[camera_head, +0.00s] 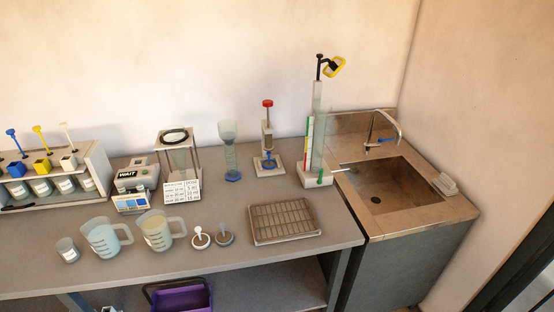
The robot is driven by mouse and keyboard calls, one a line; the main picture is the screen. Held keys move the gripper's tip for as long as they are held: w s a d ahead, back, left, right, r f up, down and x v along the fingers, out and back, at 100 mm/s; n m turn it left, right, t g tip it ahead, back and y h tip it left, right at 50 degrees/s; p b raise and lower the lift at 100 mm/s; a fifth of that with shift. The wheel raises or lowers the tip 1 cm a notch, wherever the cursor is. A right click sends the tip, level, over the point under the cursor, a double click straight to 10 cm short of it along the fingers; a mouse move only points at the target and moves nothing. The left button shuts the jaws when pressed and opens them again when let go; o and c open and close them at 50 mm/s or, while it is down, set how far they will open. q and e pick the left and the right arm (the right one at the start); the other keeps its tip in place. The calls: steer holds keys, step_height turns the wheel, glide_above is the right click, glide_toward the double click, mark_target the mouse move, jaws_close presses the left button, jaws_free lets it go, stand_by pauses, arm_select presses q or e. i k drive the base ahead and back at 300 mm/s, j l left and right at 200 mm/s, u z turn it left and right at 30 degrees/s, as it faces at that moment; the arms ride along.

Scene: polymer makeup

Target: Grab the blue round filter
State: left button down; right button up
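Two small round discs with upright stems stand near the front of the grey bench. The left one is a white disc (201,241), and the right one is a grey-blue disc (224,239) beside it. The grey-blue disc is the closest match I see to a blue round filter, but its colour is dull and I cannot be sure. A clear funnel-topped cylinder (230,150) with a blue base (233,176) stands behind them. Neither of my grippers is in view.
Left of the discs stand two jugs (101,238) (155,231) and a small beaker (67,250). A wire-grid tray (284,221) lies to the right. Behind are a scale (133,199), a card (182,192), a red-topped stand (267,140) and a tall column (314,150). A sink (376,185) is at right.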

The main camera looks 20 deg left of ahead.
mark_target(269, 164)
steer(key=i+l+u, duration=0.15)
steer(key=i+l, duration=0.15)
steer(key=i+l+u, duration=0.1)
steer(key=i+l, duration=0.15)
steer(key=i+l+u, duration=0.15)
steer(key=i+l, duration=0.15)
steer(key=l, duration=0.2)
steer(key=i+l+u, duration=0.1)
steer(key=l, duration=0.3)
steer(key=i+l+u, duration=0.15)
steer(key=i+l, duration=0.2)
steer(key=l, duration=0.1)
